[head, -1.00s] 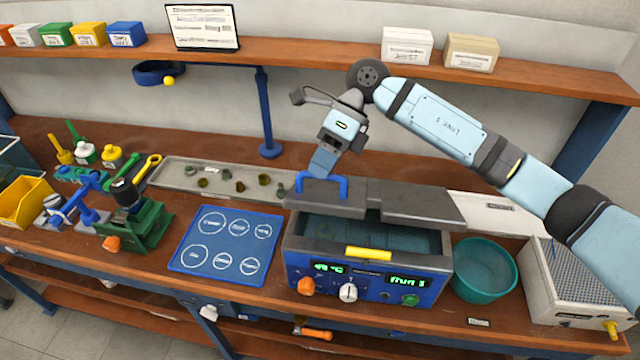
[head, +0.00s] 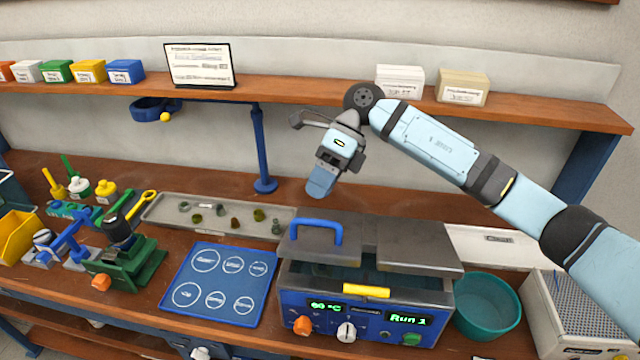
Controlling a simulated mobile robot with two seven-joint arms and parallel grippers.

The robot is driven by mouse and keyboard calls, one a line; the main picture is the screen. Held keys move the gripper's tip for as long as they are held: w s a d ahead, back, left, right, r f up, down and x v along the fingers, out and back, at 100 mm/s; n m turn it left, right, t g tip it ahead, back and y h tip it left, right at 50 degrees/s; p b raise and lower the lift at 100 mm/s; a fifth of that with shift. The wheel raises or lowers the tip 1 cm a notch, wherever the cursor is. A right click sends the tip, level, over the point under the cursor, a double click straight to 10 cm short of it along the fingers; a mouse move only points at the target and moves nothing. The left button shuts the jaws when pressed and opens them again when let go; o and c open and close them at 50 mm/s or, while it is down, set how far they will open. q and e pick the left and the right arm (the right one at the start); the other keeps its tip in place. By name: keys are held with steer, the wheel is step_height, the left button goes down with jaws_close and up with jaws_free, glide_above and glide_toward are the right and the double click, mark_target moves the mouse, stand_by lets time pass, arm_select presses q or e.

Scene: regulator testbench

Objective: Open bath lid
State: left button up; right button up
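The bath (head: 365,315) is a blue box with lit displays and knobs on its front. Its dark grey lid (head: 415,240) lies above it in two flat sections, with a blue loop handle (head: 318,224) on the left one. A narrow strip of the teal interior (head: 375,277) shows between the lid's front edge and the front panel. My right gripper (head: 321,188) hangs above and behind the handle, apart from it in the picture, with nothing visible in it. Its fingers overlap from this side, so their opening is hidden. My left gripper is out of view.
A teal bowl (head: 487,307) and a perforated grey box (head: 575,315) stand right of the bath. A blue mat with circles (head: 218,283) and a grey tray (head: 160,212) lie left. A wooden shelf (head: 290,95) with boxes runs behind my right arm.

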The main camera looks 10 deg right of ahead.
steer(key=b+v, duration=0.2)
steer(key=v, duration=1.2)
